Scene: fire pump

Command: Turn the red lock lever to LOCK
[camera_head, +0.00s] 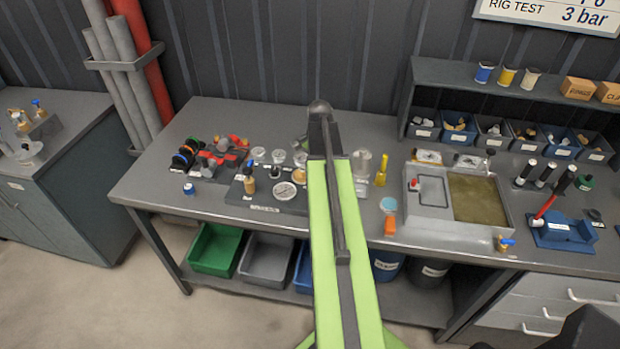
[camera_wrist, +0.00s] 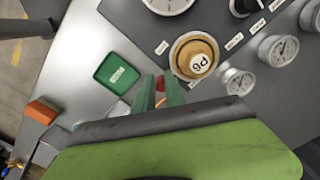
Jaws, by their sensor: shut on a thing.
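In the wrist view, my gripper (camera_wrist: 160,96) has its two green fingers close together beside a round brass cap marked P6 (camera_wrist: 194,55). A small red part, which looks like the red lock lever (camera_wrist: 160,83), shows between the fingertips, and the fingers are shut on it. Most of the lever is hidden by the fingers, and I cannot read any LOCK mark. In the head view, my green arm covers the gripper and the lever.
The dark gauge panel (camera_wrist: 140,22) carries gauges (camera_wrist: 278,47) close to the gripper. A green labelled square (camera_wrist: 117,73) and an orange block (camera_wrist: 41,111) lie nearby.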

